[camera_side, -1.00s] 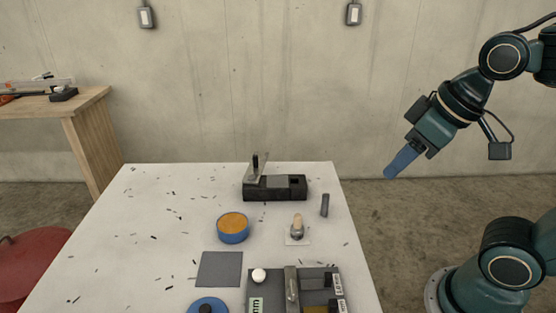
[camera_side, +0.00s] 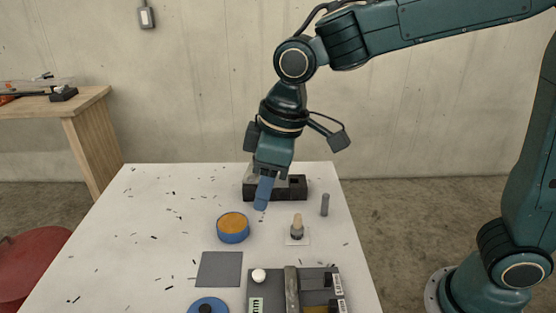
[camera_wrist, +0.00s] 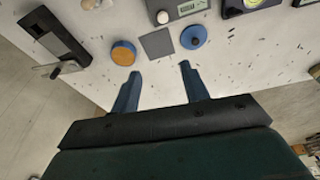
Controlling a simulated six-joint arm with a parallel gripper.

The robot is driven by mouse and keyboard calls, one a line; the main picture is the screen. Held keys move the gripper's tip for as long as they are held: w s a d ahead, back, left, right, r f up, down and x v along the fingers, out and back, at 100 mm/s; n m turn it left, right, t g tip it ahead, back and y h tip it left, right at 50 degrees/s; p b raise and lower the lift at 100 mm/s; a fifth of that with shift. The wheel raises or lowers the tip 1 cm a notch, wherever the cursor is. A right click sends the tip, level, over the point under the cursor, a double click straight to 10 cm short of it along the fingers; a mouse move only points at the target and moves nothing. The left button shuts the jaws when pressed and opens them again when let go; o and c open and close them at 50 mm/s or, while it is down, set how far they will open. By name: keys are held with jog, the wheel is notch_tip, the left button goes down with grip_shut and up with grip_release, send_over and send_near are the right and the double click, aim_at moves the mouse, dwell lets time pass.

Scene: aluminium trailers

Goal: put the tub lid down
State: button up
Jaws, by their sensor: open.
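The tub lid (camera_side: 200,304) is a blue disc with a dark knob, lying on the table at the front edge of the side view. In the wrist view the lid (camera_wrist: 193,37) lies right of the dark grey square mat (camera_wrist: 157,42). The open blue tub (camera_side: 233,238) with an orange-brown top surface stands behind the mat (camera_side: 220,268); it also shows in the wrist view (camera_wrist: 123,53). My gripper (camera_side: 262,203) is above the table, in front of the dark block. Its blue fingers (camera_wrist: 160,68) are apart with nothing between them.
A dark block (camera_side: 290,190) with an upright bracket stands at the back. A wooden-handled tool (camera_side: 297,225) and a grey cylinder (camera_side: 325,205) stand at the right. The table's left side is clear except for dark shavings.

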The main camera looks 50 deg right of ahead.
jog(key=w+a+f+n+g, duration=0.1)
jog(key=w+a+f+n, duration=0.1)
jog(key=a+f, duration=0.6)
jog(key=a+n, duration=0.1)
jog(key=a, duration=0.3)
jog(key=shift+a+f, duration=0.15)
jog(key=shift+a, duration=0.1)
jog(key=shift+w+f, duration=0.1)
send_over(205, 308)
jog(key=shift+d+f, duration=0.15)
jog(key=shift+f, duration=1.95)
jog(key=shift+d+f, duration=0.15)
jog(key=shift+f, duration=1.9)
jog(key=shift+a+f, duration=0.15)
jog(key=shift+f, duration=1.15)
jog(key=shift+a+f, duration=0.1)
jog(key=shift+f, duration=1.2)
grip_shut()
